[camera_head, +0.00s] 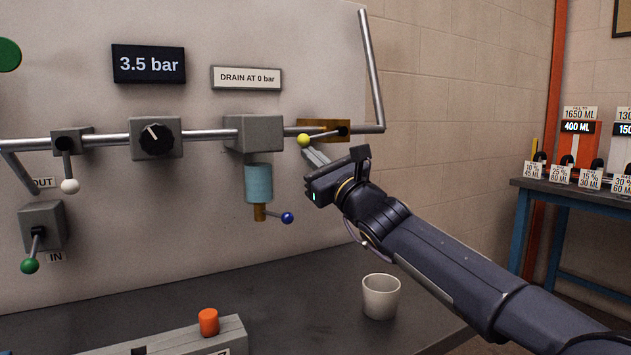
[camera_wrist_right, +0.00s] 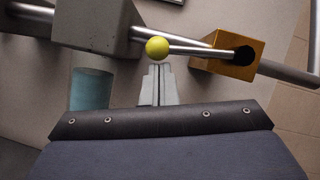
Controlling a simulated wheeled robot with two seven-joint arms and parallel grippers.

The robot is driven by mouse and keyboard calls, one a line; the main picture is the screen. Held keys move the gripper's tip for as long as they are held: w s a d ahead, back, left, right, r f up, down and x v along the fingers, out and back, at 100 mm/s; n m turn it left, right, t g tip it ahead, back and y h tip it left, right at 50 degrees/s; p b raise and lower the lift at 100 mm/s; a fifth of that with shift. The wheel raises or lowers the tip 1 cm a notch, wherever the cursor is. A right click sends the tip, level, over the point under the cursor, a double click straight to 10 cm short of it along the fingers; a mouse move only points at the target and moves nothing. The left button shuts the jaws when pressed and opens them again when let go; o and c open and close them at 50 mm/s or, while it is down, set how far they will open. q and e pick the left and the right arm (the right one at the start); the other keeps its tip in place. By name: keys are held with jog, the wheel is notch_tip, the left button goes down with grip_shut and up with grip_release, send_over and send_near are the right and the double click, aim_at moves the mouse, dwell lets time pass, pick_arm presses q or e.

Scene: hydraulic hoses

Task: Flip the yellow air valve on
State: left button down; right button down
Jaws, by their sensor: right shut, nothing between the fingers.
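The yellow air valve has a yellow ball (camera_head: 303,140) on a short metal lever that comes out of a brass-coloured block (camera_head: 324,125) on the pipe. The lever points left, roughly along the pipe. In the right wrist view the yellow ball (camera_wrist_right: 157,47) sits right at the fingertips and the brass block (camera_wrist_right: 228,55) is to its right. My right gripper (camera_head: 311,154) is shut and empty, its tips just below the ball. The fingers also show in the right wrist view (camera_wrist_right: 158,72). I cannot tell whether they touch the ball. My left gripper is not in view.
A grey block (camera_head: 254,133) with a blue cylinder (camera_head: 258,184) and a blue-ball lever (camera_head: 287,218) hangs left of my gripper. The display (camera_head: 148,64) reads 3.5 bar. A white cup (camera_head: 381,297) stands on the bench below my arm.

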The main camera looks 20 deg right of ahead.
jog(key=shift+a+r+b, duration=0.3)
jog(key=shift+r+b, duration=0.05)
jog(key=shift+r, duration=0.4)
